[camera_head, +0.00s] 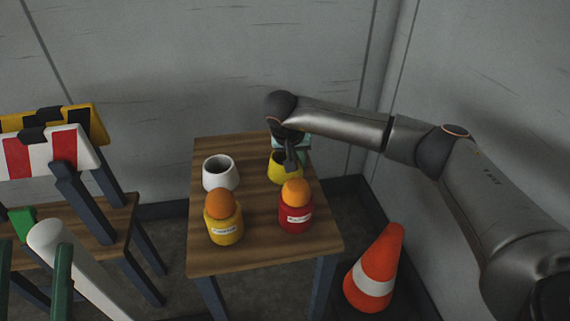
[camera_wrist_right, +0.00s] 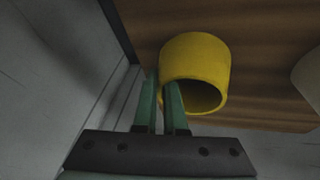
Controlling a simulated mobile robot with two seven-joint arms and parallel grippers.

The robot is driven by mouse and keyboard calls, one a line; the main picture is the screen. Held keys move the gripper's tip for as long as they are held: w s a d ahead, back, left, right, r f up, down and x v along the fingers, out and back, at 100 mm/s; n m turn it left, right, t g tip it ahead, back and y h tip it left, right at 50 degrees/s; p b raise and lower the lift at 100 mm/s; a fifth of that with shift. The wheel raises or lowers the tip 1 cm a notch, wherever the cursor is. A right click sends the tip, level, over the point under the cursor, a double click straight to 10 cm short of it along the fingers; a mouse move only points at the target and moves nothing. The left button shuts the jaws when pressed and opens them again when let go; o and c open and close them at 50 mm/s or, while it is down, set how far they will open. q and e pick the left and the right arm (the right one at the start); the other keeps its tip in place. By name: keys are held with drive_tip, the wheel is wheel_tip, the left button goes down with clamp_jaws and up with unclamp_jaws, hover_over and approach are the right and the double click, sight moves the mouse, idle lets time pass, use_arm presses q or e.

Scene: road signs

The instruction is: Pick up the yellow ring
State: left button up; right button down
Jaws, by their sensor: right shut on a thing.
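The yellow ring (camera_head: 283,174) is at the back right of the wooden table (camera_head: 262,256) in the head view. It is a short hollow yellow piece, partly hidden by my right gripper (camera_head: 290,158), which comes from above. In the right wrist view the yellow ring (camera_wrist_right: 197,62) shows its open mouth. The fingers of my right gripper (camera_wrist_right: 165,92) are shut on its wall, one finger inside the mouth and one outside. I cannot tell whether the ring touches the table.
A white ring (camera_head: 220,173) stands left of the yellow one. In front are a yellow holder (camera_head: 224,228) and a red holder (camera_head: 295,217), each with an orange ball. A traffic cone (camera_head: 375,272) stands right of the table, striped barriers (camera_head: 45,150) at left. Walls are close behind.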

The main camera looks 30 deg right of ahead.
drive_tip(key=shift+r, duration=0.1)
idle(0.5)
drive_tip(key=shift+r+p, duration=0.3)
drive_tip(key=shift+r, duration=0.25)
wheel_tip(320, 180, up, 2)
drive_tip(key=shift+w+r+p, duration=0.1)
drive_tip(key=shift+r+p, duration=0.1)
drive_tip(key=shift+p, duration=0.3)
drive_tip(key=shift+s+a+r+p, duration=0.2)
drive_tip(key=shift+s+a+r, duration=0.25)
drive_tip(key=shift+r, duration=0.2)
drive_tip(key=shift+s+a+r+p, duration=0.2)
drive_tip(key=shift+s+a+r, duration=0.15)
drive_tip(key=shift+a+r, duration=0.2)
use_arm(q)
drive_tip(key=w+f+n+g+y+p, duration=0.1)
drive_tip(key=w+f+n+y, duration=0.2)
drive_tip(key=f, duration=0.3)
drive_tip(key=w+a+f+n+g+y+p, duration=0.1)
drive_tip(key=w+f+n+g+y, duration=0.1)
drive_tip(key=f+y, duration=0.4)
drive_tip(key=shift+w+a+n, duration=0.3)
drive_tip(key=shift+w+n, duration=0.5)
drive_tip(key=shift+w, duration=0.2)
use_arm(e)
drive_tip(key=s+a+r, duration=0.7)
drive_tip(key=a, duration=0.1)
drive_tip(key=shift+s+a, duration=0.3)
drive_tip(key=shift+s, duration=0.05)
